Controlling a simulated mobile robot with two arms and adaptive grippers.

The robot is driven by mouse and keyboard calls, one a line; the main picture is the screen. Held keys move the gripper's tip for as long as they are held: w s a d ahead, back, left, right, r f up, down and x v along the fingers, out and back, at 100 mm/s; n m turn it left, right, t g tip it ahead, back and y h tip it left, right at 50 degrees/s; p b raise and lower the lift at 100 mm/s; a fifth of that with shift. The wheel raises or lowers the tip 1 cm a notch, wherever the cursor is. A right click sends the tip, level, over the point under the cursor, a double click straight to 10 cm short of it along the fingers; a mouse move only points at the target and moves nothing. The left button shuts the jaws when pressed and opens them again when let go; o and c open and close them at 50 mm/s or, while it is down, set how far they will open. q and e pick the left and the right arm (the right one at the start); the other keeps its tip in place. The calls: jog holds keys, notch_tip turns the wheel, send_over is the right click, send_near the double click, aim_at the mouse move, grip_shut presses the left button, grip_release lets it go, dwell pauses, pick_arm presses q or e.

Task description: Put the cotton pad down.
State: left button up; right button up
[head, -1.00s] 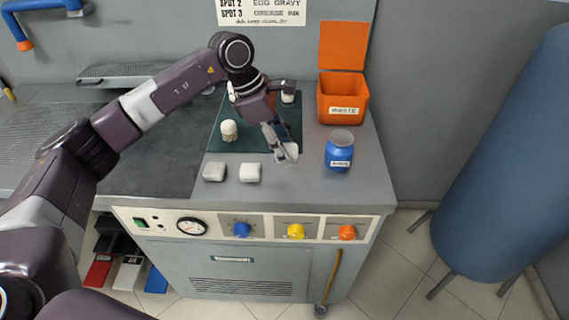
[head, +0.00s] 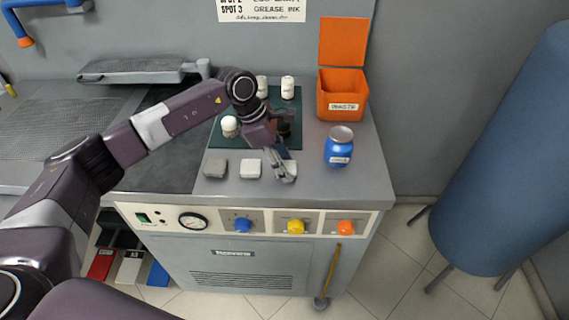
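My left gripper (head: 284,174) points down over the front of the grey counter, just right of the two small pads. It appears shut on a whitish cotton pad (head: 290,167), mostly hidden by the fingers. The pad is low, at or close to the counter top; I cannot tell whether it touches. A white pad (head: 250,168) lies on the counter to its left, and a grey pad (head: 215,168) lies further left. My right gripper is not in view.
A blue jar (head: 339,148) stands to the right of my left gripper. An open orange waste bin (head: 342,100) is behind it. Several white-topped bottles stand on a dark green mat (head: 215,138). The counter's front right is clear.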

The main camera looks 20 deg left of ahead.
pick_arm(q)
jog(key=o, duration=0.4)
jog(key=shift+c, duration=0.2)
jog(key=shift+r, duration=0.25)
jog(key=b+v, duration=0.3)
jog(key=v, duration=0.9)
jog(key=shift+s+f, duration=0.1)
jog(key=shift+f, duration=0.1)
